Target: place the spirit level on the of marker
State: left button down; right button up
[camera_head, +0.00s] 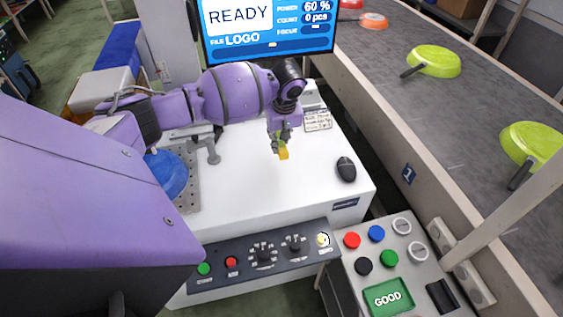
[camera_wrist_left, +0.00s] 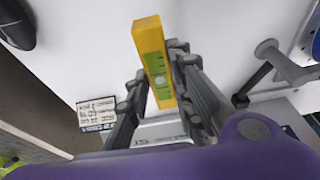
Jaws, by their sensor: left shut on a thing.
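The spirit level (camera_wrist_left: 154,62) is a short yellow bar with a green strip, seen large in the left wrist view. In the head view its yellow end (camera_head: 283,154) shows below my left gripper (camera_head: 281,141). My left gripper, seen in the wrist view (camera_wrist_left: 158,85), is shut on the spirit level and holds it over the white machine top (camera_head: 252,189). I cannot tell the exact height above the top. No marker labelled "of" can be made out. My right gripper is not in view.
A black mouse (camera_head: 346,169) lies to the right on the machine top. A printed label card (camera_head: 318,121) is behind it. A blue round piece (camera_head: 168,174) is on a perforated plate at left. The conveyor (camera_head: 400,100) carries green pans (camera_head: 434,61). The middle front of the white top is clear.

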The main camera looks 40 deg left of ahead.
aim_at(283, 156)
pick_arm(q)
jog(key=d+f, duration=0.1)
jog(key=s+f, duration=0.1)
jog(key=f, duration=0.1)
jog(key=s+d+f, duration=0.1)
jog(key=shift+d+f, duration=0.25)
jog(key=shift+d, duration=0.1)
jog(key=f, duration=0.2)
jog(key=shift+s+d+f, duration=0.15)
jog(key=shift+s+f, duration=0.05)
jog(key=shift+f, duration=0.15)
jog(key=shift+w+f, duration=0.1)
jog(key=shift+f, duration=0.35)
jog(key=c, duration=1.5)
grip_release()
jog(key=shift+c, duration=0.2)
